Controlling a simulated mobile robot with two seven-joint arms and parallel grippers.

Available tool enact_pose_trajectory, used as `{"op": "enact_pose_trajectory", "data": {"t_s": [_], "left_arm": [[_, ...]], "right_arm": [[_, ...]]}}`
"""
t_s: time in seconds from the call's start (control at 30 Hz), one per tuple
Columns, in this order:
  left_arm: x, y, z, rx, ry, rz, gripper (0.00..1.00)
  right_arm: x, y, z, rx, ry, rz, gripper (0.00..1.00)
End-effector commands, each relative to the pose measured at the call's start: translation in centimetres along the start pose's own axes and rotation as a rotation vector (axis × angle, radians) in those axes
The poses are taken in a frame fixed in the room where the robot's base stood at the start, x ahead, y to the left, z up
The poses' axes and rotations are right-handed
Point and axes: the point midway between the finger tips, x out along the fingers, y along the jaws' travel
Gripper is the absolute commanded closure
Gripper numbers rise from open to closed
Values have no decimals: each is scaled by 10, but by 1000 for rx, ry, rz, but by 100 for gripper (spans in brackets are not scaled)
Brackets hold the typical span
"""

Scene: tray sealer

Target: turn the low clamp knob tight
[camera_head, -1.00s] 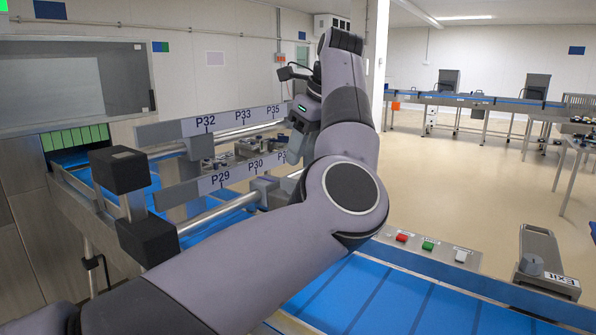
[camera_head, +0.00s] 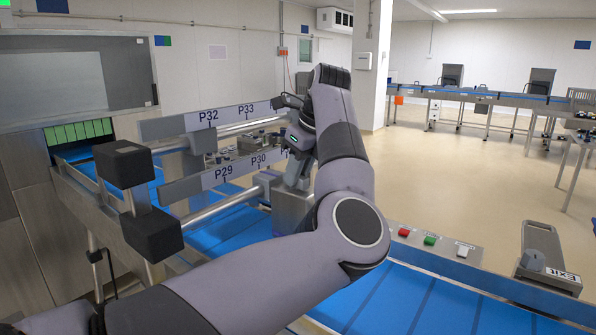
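My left arm crosses the picture from the bottom left, and its gripper (camera_head: 297,172) points down at the right end of the lower rail. The grey low clamp block (camera_head: 287,208) sits there, below the P29 and P30 label plate (camera_head: 222,172). The gripper's lower end is right over the block and seems to meet its top, but I cannot tell whether it touches. No low clamp knob can be made out; the gripper and wrist cover that spot. The fingers are too small and hidden to show whether they are open. My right gripper is out of view.
An upper rail with a P32 and P33 plate (camera_head: 225,115) runs above the lower one. Black end blocks (camera_head: 152,235) stand at the left. The blue conveyor (camera_head: 400,300) lies in front, beside a panel with red, green and white buttons (camera_head: 430,240).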

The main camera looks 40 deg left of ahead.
Motion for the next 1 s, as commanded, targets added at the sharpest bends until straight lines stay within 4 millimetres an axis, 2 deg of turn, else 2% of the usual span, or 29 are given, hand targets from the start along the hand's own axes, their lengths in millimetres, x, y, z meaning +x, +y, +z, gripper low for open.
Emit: {"op": "enact_pose_trajectory", "data": {"t_s": [0.47, 0.67, 1.0], "left_arm": [[0, 0, 0, 48, -1, -23, 100], [2, 1, 0, 159, -1, -70, 100], [2, 3, 0, 445, -2, -189, 100]], "right_arm": [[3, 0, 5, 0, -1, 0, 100], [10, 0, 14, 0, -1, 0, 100], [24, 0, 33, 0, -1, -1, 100]]}}
